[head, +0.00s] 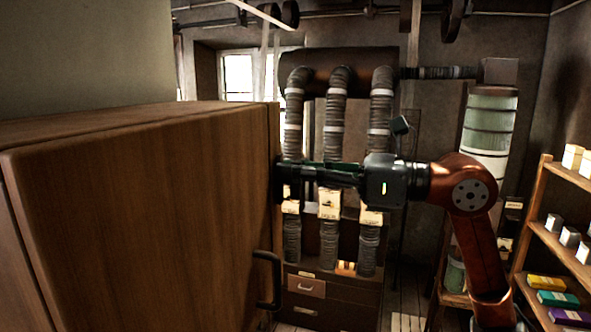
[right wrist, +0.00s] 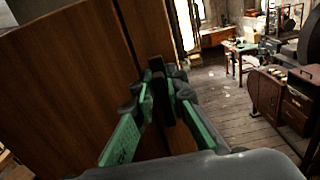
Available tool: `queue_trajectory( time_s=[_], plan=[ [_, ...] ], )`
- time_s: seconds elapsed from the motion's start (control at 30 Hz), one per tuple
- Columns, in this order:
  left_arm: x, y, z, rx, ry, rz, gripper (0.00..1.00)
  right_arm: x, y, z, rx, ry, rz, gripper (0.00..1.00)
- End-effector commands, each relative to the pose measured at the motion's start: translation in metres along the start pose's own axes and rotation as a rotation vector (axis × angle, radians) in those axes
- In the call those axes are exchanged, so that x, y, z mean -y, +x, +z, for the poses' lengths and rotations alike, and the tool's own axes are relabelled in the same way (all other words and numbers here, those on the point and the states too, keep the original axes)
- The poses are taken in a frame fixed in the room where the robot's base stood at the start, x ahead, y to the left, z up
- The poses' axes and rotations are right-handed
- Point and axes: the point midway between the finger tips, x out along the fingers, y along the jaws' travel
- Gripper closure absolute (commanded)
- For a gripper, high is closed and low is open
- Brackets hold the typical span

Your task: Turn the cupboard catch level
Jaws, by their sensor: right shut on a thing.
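A brown wooden cupboard (head: 140,200) fills the left of the head view, its door edge facing right. My right gripper (head: 285,180) reaches in from the right to the door side, level with the cupboard's upper part. In the right wrist view its green-padded fingers (right wrist: 166,98) are shut on the dark catch (right wrist: 157,66), a small black bar by the seam between the doors. The fingers hide part of the catch, and I cannot tell whether it is level. My left gripper is in neither view.
A black door handle (head: 268,280) sticks out below my right gripper. Ribbed pipes (head: 337,110) and a drawer cabinet (head: 330,300) stand behind. Shelves with small boxes (head: 555,283) are at the far right. The right wrist view shows open wooden floor (right wrist: 222,100) beyond the cupboard.

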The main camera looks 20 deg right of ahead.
Motion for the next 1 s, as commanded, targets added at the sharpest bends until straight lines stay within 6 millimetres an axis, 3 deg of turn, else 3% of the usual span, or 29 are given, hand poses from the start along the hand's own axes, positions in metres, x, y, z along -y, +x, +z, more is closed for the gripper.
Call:
queue_trajectory(
  time_s=[0.47, 1.0],
  plan=[
    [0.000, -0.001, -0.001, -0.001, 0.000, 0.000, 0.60, 0.003, 0.000, 0.000, 0.001, 0.095, -0.002, 1.00],
    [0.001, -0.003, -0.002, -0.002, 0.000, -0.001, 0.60, 0.012, -0.001, -0.002, 0.002, 0.565, -0.003, 1.00]
  ],
)
